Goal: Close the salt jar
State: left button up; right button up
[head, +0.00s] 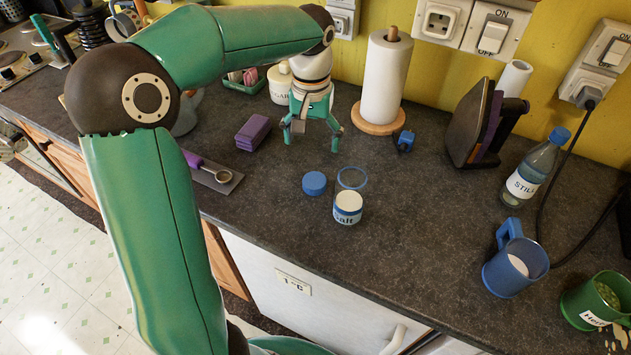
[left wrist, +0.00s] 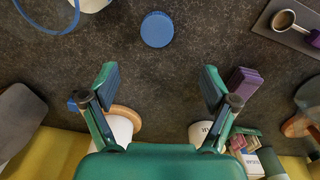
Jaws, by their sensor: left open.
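The salt jar (head: 348,209) stands open on the dark worktop, white inside, with a "Salt" label on its side. A round blue lid (head: 314,183) lies flat to its left and slightly behind, apart from it. In the left wrist view the lid (left wrist: 157,29) is at top centre, beyond the fingertips, and the jar (left wrist: 88,4) is cut off by the top edge. My left gripper (head: 312,142) is open and empty, behind the lid and above the worktop. It also shows open in the left wrist view (left wrist: 158,80). My right gripper is not in view.
Behind stand a purple block (head: 253,133), a paper roll (head: 386,80) and an iron (head: 472,125). A bottle (head: 532,172), blue mug (head: 512,270) and green mug (head: 592,300) stand right. The worktop right of the jar is clear.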

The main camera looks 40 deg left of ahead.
pick_arm(q)
send_over(315, 180)
jog(key=f, duration=0.7)
jog(key=shift+s+a, duration=0.2)
jog(key=shift+a, duration=0.05)
jog(key=shift+d+f+p, duration=0.1)
jog(key=shift+f+p, duration=0.25)
jog(key=shift+f, duration=0.2)
notch_tip(315, 180, down, 4)
jog(key=shift+w+d+f+p, duration=0.1)
jog(key=shift+w+d+p, duration=0.05)
jog(key=shift+p, duration=0.25)
jog(key=c, duration=0.8)
jog(key=shift+c, duration=0.2)
